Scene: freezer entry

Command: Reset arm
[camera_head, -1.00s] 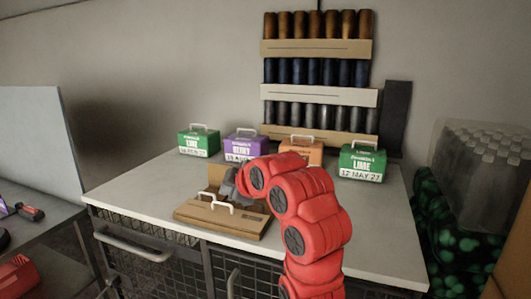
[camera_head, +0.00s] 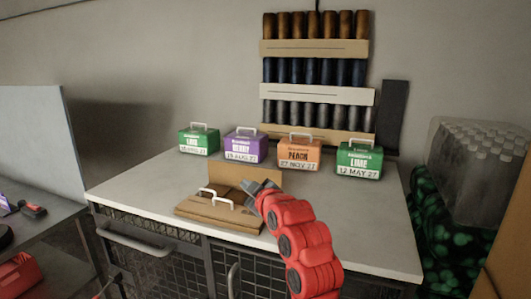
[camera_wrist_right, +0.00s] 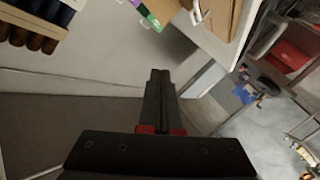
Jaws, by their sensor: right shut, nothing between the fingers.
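My right arm (camera_head: 300,245) is red and reaches up from the bottom of the head view. My right gripper (camera_head: 254,187) is dark grey and shows in front of the right part of a brown holder with white handles (camera_head: 222,222). I cannot tell whether they touch. In the right wrist view the black fingers of the right gripper (camera_wrist_right: 160,75) are together, with nothing between them. My left gripper is in neither view.
The holder stands on a pale counter (camera_head: 375,235). Behind it stand a green LIME box (camera_head: 359,160), an orange PEACH box (camera_head: 299,153), a purple box (camera_head: 245,147) and another green box (camera_head: 198,140). A wall rack (camera_head: 318,95) holds several bottles. The counter's right part is clear.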

